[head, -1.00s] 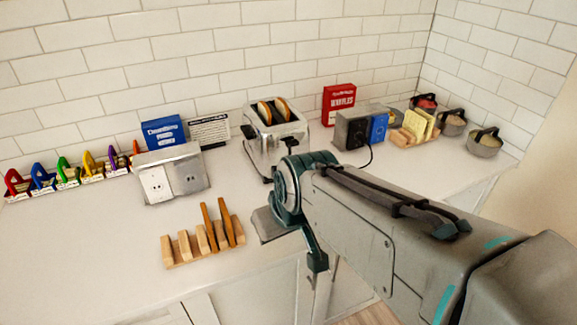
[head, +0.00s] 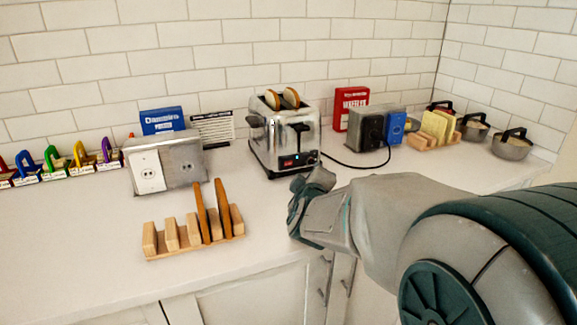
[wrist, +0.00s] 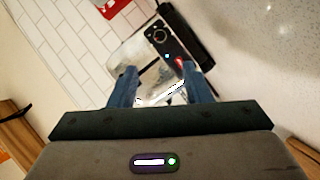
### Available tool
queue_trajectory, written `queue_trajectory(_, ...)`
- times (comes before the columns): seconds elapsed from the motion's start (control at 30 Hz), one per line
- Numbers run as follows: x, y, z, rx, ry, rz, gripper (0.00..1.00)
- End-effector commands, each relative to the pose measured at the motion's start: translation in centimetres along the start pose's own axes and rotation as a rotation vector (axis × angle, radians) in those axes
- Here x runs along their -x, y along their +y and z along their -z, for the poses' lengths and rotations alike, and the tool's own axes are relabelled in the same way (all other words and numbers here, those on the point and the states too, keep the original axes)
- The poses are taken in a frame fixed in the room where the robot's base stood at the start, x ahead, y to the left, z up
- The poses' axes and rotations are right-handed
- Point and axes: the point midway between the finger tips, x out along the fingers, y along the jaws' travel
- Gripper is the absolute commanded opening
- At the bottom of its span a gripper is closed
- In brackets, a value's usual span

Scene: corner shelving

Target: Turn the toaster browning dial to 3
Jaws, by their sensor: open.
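In the wrist view the toaster (wrist: 140,60) lies ahead of my gripper (wrist: 158,75), with the dial (wrist: 160,36) beyond and above the blue fingers. The fingers are apart and nothing is held between them. The dial's numbers are too small to read. In the head view my wrist is in front of the toaster, low and to the right.
A wooden rack (head: 165,252) with two toast slices stands front left. A steel outlet box (head: 165,160) is left of the toaster. A dark box (head: 370,128) with a cord, a red box (head: 349,108) and lidded pots (head: 511,145) stand right. Counter before the toaster is clear.

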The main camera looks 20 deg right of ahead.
Motion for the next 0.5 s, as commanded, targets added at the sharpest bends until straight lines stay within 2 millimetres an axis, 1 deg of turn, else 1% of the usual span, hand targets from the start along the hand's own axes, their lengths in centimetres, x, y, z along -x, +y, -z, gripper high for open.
queue_trajectory(0.17,-2.6,-0.2,-0.1,0.002,0.000,0.002,0.44)
queue_trajectory(0.5,-8.6,-0.2,0.0,0.001,0.000,0.003,0.44)
